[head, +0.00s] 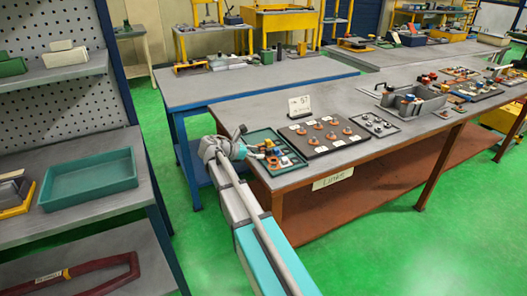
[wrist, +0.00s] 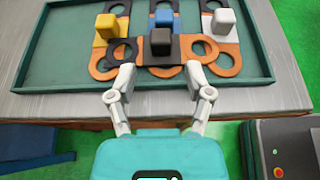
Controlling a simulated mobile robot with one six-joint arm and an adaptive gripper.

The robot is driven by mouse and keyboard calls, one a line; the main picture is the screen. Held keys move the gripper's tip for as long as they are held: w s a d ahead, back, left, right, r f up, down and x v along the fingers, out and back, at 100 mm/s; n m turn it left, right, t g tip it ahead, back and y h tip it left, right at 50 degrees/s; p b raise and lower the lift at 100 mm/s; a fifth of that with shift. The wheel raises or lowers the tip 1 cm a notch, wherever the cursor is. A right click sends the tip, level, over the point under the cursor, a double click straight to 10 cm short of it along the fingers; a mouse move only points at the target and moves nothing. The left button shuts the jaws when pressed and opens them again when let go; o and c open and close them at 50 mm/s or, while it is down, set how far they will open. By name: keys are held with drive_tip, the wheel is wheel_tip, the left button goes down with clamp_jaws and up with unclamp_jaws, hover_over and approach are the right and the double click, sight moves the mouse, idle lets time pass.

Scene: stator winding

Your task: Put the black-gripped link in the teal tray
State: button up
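The black-gripped link (wrist: 160,43) lies in a dark green tray (wrist: 60,75) in the wrist view, near that tray's front edge. It overlaps the other links, so its outline is partly unclear. My gripper (wrist: 158,78) is open and empty, its fingers apart on either side of the black grip and short of it. In the head view my gripper (head: 241,150) is at the left end of the bench, beside the green tray (head: 262,137). An empty teal tray (head: 92,182) sits on the shelf unit at the left.
Links with a yellow grip (wrist: 106,27), a blue grip (wrist: 164,18) and a white grip (wrist: 224,22) lie close around the black one. A dark board (head: 325,135) with several parts is right of the green tray. Green floor separates bench and shelf.

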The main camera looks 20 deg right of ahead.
drive_tip(key=p+v, duration=0.3)
drive_tip(key=v, duration=0.6)
idle(0.4)
drive_tip(key=shift+s, duration=0.15)
drive_tip(key=s+a+f+m+y, duration=0.4)
drive_tip(key=s+f+m+y, duration=0.1)
drive_tip(key=s+m, duration=0.4)
drive_tip(key=s+a+f+m+y, duration=0.5)
drive_tip(key=s+m+y, duration=0.3)
drive_tip(key=s, duration=0.4)
drive_tip(key=shift+s+f+m, duration=0.35)
drive_tip(key=shift+f+m, duration=0.35)
drive_tip(key=shift+r, duration=0.1)
